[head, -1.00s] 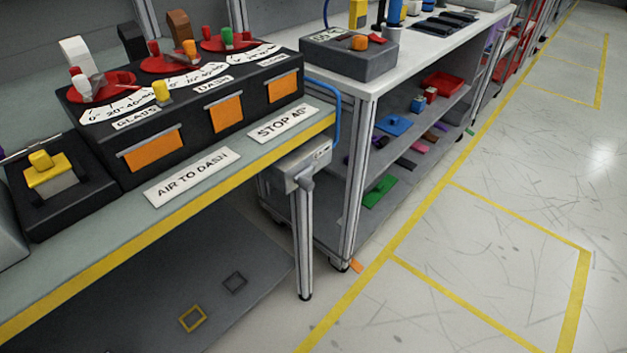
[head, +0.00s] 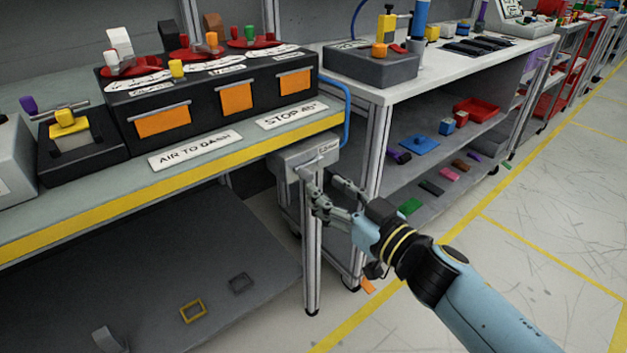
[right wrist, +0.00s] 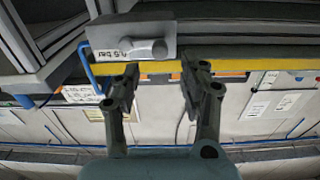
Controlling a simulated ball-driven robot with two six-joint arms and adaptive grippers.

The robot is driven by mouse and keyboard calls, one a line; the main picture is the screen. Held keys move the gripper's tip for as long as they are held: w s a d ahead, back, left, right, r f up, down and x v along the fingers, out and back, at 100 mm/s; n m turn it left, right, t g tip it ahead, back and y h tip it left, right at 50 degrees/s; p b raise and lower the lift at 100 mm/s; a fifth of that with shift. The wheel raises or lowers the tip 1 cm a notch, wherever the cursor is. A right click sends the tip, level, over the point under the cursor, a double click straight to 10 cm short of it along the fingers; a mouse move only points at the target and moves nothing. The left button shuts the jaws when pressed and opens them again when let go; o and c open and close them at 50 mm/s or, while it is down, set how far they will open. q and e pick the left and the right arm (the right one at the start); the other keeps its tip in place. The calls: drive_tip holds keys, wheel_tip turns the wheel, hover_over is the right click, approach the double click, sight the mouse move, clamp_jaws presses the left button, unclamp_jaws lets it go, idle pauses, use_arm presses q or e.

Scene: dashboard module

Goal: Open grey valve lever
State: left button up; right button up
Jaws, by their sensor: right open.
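The grey valve box (head: 290,157) hangs at the right end of the near bench, below its yellow edge. In the right wrist view the box (right wrist: 105,38) appears upside down, with a small printed label. Its grey lever (right wrist: 150,48) lies sideways across the box face there. In the head view the lever is hard to tell apart from my fingers. My right gripper (head: 324,184) is open and empty, just in front of the box. In the right wrist view its fingertips (right wrist: 160,70) are spread beneath the lever in the picture, and no contact shows. My left gripper is out of view.
A bench leg (head: 312,260) stands directly below the box. A blue hose (head: 347,115) curves down beside it. The shelf cart (head: 372,170) with several coloured parts stands close on the right. Open floor (head: 560,230) lies farther right.

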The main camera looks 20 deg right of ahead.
sight(310, 178)
drive_tip(key=x, duration=0.4)
drive_tip(key=shift+w+f, duration=0.1)
drive_tip(key=shift+w, duration=0.1)
drive_tip(key=shift+w+a+b, duration=0.25)
drive_tip(key=shift+w+b, duration=0.05)
drive_tip(key=shift+w, duration=0.15)
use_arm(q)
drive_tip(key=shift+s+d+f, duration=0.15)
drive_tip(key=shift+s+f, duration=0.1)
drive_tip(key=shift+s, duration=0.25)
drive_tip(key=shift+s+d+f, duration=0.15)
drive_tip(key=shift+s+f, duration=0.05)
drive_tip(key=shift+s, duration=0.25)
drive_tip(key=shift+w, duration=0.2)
use_arm(e)
clamp_jaws()
